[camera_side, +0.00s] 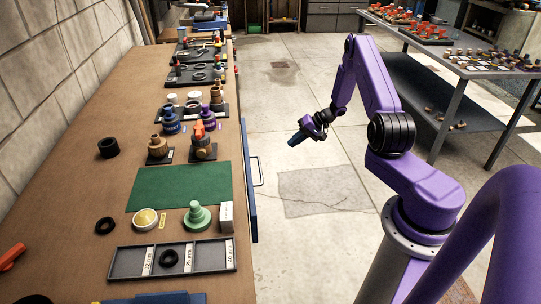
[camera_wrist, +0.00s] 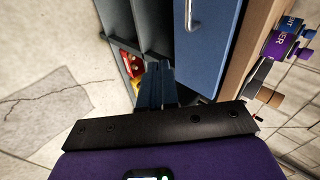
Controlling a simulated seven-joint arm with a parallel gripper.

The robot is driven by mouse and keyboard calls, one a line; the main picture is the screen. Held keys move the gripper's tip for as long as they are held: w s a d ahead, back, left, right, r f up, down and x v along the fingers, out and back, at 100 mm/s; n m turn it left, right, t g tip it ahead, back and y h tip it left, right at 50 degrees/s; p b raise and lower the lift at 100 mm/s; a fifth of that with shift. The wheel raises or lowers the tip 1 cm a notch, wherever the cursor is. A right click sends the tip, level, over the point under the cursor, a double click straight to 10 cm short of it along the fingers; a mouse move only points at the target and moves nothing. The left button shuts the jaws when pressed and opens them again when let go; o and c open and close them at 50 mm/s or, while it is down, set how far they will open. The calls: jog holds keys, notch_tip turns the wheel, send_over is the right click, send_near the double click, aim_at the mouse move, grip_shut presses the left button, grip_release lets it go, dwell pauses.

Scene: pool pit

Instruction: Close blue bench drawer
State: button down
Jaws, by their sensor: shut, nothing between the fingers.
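The blue drawer front (camera_side: 250,195) shows at the right edge of the bench in the side view, with a metal handle (camera_side: 258,170) on its outer face. In the wrist view the blue front (camera_wrist: 212,45) and its handle (camera_wrist: 192,14) are close up beside the wooden bench edge. I cannot tell exactly how far the drawer stands out. My gripper (camera_side: 296,141) is in the air to the right of the drawer, apart from it. Its dark blue fingers (camera_wrist: 155,82) are together with nothing between them.
Grey compartments (camera_wrist: 150,25) with red and yellow items (camera_wrist: 131,66) lie beside the blue front. The bench top (camera_side: 75,205) holds a green mat (camera_side: 180,187), a grey tray (camera_side: 205,257) and several fittings.

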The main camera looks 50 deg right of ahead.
jog(key=s+a+y, duration=0.1)
jog(key=s+y, duration=0.1)
jog(key=s, duration=0.2)
jog(key=w+a+f, duration=0.5)
jog(key=w+a, duration=0.3)
jog(key=a, duration=0.1)
jog(key=shift+w+f+m, duration=0.15)
jog(key=shift+f+m, duration=0.05)
jog(key=shift+m, duration=0.1)
jog(key=shift+w+a, duration=1.65)
jog(key=shift+w, duration=0.05)
